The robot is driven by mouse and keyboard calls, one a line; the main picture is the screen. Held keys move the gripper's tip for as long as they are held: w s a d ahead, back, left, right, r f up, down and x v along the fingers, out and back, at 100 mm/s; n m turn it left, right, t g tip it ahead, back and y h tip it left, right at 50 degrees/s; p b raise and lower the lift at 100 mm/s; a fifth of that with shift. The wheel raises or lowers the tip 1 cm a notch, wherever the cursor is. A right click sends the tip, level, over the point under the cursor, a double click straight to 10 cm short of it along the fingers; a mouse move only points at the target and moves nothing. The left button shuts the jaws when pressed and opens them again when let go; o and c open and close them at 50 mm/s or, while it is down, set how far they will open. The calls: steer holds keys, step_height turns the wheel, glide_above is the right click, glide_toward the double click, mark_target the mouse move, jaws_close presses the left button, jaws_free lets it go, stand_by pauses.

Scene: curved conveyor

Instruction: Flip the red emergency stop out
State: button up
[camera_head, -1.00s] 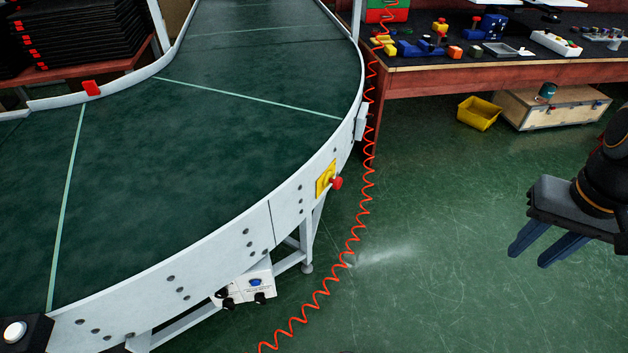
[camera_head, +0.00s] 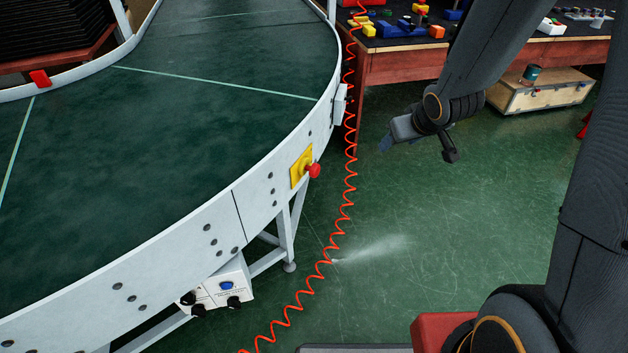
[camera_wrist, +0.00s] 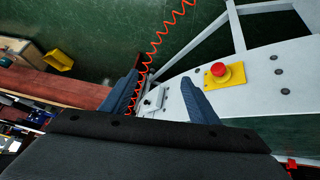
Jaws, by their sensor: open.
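The red emergency stop (camera_head: 314,171) is a round red button on a yellow plate (camera_head: 299,167), fixed to the outer side wall of the curved conveyor (camera_head: 222,212). In the wrist view the red button (camera_wrist: 219,70) and yellow plate (camera_wrist: 225,76) lie right of and above my fingers. My gripper (camera_head: 385,146) is in the air to the right of the button in the head view, apart from it. In the wrist view my gripper (camera_wrist: 158,98) shows two blue fingers spread wide, with nothing between them touching either one.
A coiled red hose (camera_head: 350,180) hangs between the conveyor and my gripper. A white control box (camera_head: 225,288) is mounted under the conveyor edge. A workbench (camera_head: 400,66) with small parts and a wooden crate (camera_head: 540,92) stand behind. Green floor is open at centre right.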

steer(key=w+a+f+n+t+y+b, duration=0.2)
steer(key=w+a+f+y+b, duration=0.15)
steer(key=w+f, duration=0.4)
steer(key=n+g+y+b, duration=0.1)
steer(key=n+y+b, duration=0.3)
steer(key=y+b, duration=0.75)
glide_toward(319, 172)
steer(key=x, duration=0.4)
steer(key=shift+b, duration=0.3)
steer(key=x, duration=0.7)
steer(key=shift+a, duration=0.2)
